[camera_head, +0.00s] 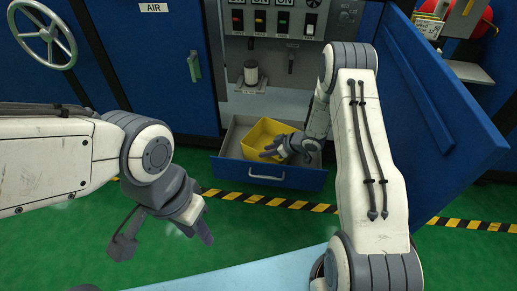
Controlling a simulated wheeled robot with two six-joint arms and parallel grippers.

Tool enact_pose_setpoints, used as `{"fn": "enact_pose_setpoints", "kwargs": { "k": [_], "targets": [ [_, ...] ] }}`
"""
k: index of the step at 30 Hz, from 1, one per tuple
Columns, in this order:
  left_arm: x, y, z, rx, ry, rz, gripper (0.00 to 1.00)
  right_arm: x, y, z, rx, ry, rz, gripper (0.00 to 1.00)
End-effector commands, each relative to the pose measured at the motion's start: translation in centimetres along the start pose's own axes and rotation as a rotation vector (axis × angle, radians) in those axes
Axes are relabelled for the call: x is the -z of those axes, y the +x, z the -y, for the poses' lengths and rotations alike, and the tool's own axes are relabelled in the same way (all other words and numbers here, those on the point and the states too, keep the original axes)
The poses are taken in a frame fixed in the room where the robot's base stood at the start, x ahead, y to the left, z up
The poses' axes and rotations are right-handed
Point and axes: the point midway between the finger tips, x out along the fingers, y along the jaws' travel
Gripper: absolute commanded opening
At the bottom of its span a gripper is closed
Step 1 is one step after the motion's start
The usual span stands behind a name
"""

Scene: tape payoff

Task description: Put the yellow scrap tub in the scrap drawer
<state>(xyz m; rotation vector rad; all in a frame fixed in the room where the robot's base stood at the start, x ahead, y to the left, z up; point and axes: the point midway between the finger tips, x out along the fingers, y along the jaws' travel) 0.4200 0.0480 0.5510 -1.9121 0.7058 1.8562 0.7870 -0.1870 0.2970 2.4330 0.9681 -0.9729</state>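The yellow scrap tub (257,134) is inside the open blue-fronted drawer (268,175) at the base of the machine. It sits at a slant to the drawer walls, and whether it rests flat on the drawer floor is unclear. My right gripper (276,152) is at the tub's front right rim and overlaps it in the picture. I cannot tell whether its fingers hold the rim or are apart. My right forearm and wrist hide the right part of the tub and drawer. My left gripper (165,241) is open and empty over the green floor, its two fingers wide apart.
A blue cabinet door (433,110) stands open on the right. A control panel (275,20) with switches is above the drawer. A handwheel (45,35) is on the left cabinet. A yellow-black stripe (255,199) crosses the floor. A light blue surface (240,272) lies at the front.

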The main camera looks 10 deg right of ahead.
Motion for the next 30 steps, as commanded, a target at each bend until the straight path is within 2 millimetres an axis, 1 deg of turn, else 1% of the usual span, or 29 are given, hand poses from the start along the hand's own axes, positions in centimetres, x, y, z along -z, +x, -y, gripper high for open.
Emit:
{"fn": "enact_pose_setpoints", "kwargs": {
  "k": [1, 3, 6, 9, 11, 14, 17, 18, 20, 21, 23, 24, 26, 27, 29, 30],
  "targets": [
    [0.1, -1.1, -0.1, 0.000, 0.000, 0.000, 0.35, 0.3, -1.5, -0.1, -0.002, 0.003, 0.000, 0.35],
    [0.1, -1.6, -0.1, 0.000, 0.000, 0.000, 0.35, 0.3, -2.7, -0.1, -0.002, 0.002, -0.001, 0.35],
    [0.1, -2.1, -0.1, 0.000, 0.000, 0.000, 0.35, 0.2, -3.9, -0.1, -0.001, 0.001, 0.000, 0.35],
    [0.1, -2.4, -0.2, 0.000, 0.000, 0.000, 0.35, 0.1, -4.6, 0.0, -0.001, -0.001, 0.001, 0.35],
    [0.1, -2.4, -0.2, 0.000, 0.000, 0.000, 0.35, 0.6, -4.9, 0.0, -0.008, -0.007, 0.008, 0.35],
    [0.1, -2.4, -0.2, 0.000, 0.000, 0.000, 0.35, 2.7, -5.5, -0.1, -0.047, -0.026, 0.054, 0.35],
    [0.1, -2.4, -0.2, 0.000, 0.000, 0.000, 0.35, 6.5, -7.0, 0.7, -0.118, -0.047, 0.138, 0.35],
    [0.1, -2.4, -0.2, 0.000, 0.000, 0.000, 0.35, 8.1, -7.9, 1.4, -0.150, -0.049, 0.179, 0.35],
    [0.1, -2.4, -0.2, 0.000, 0.000, 0.000, 0.35, 10.5, -9.6, 3.1, -0.193, -0.042, 0.238, 0.35],
    [0.1, -2.3, -0.2, 0.000, 0.000, 0.000, 0.35, 11.8, -10.9, 4.5, -0.214, -0.032, 0.276, 0.35],
    [0.1, -2.3, -0.2, 0.000, 0.000, 0.000, 0.35, 13.4, -13.1, 7.1, -0.237, -0.010, 0.329, 0.35],
    [0.1, -2.3, -0.2, 0.000, 0.000, 0.000, 0.35, 14.1, -14.7, 9.1, -0.247, 0.009, 0.364, 0.35],
    [0.1, -2.3, -0.2, 0.000, 0.000, 0.000, 0.35, 14.7, -17.1, 12.6, -0.238, 0.036, 0.416, 0.35],
    [0.1, -2.3, -0.2, 0.000, 0.000, 0.000, 0.35, 14.9, -18.8, 15.0, -0.227, 0.058, 0.448, 0.35],
    [0.1, -2.3, -0.2, 0.000, 0.000, 0.000, 0.35, 14.7, -21.4, 18.7, -0.198, 0.092, 0.497, 0.35],
    [0.1, -2.3, -0.2, 0.000, 0.000, 0.000, 0.35, 14.3, -23.1, 21.2, -0.170, 0.112, 0.530, 0.35]
  ]
}}
